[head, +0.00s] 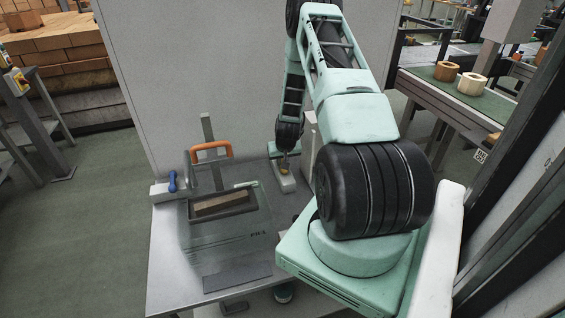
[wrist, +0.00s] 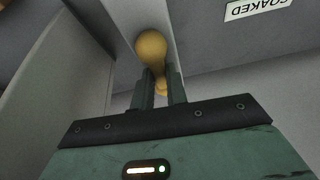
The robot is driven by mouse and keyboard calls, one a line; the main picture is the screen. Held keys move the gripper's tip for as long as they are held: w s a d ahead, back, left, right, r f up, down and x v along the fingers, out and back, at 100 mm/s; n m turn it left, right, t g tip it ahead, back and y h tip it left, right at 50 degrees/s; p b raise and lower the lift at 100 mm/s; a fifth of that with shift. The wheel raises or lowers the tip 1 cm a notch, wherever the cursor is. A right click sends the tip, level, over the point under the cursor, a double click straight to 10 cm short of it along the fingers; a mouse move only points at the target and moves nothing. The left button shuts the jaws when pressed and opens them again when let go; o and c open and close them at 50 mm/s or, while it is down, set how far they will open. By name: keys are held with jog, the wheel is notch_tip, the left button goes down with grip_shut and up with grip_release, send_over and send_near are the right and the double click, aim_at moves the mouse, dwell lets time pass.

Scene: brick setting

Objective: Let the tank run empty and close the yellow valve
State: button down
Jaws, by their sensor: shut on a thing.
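The clear tank (head: 200,238) stands on the grey table; I cannot tell its water level. Inside or behind its walls a brown brick (head: 220,202) lies in a dark tray, under an orange handle (head: 210,150) on an upright post. A blue valve handle (head: 172,182) is at the tank's left. The yellow valve (head: 285,170) is at its back right, small in the head view. In the wrist view my gripper (wrist: 162,82) is shut on the yellow valve's handle (wrist: 151,47), whose rounded end shows beyond the fingers. My arm hides part of the table's right side.
The grey table (head: 165,275) has a dark mat (head: 237,276) at its front. A wall panel (head: 200,60) rises behind it. A label reading "SOAKED" in part (wrist: 256,8) shows in the wrist view. Bricks (head: 55,50) are stacked at left; a bench with blocks (head: 472,84) stands at right.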

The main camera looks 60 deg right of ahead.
jog(key=shift+m, duration=0.5)
jog(key=c, duration=1.4)
grip_release()
jog(key=b+v, duration=0.4)
jog(key=v, duration=1.3)
jog(key=shift+w+a+r, duration=0.15)
jog(key=shift+a+r, duration=0.05)
jog(key=shift+a, duration=0.2)
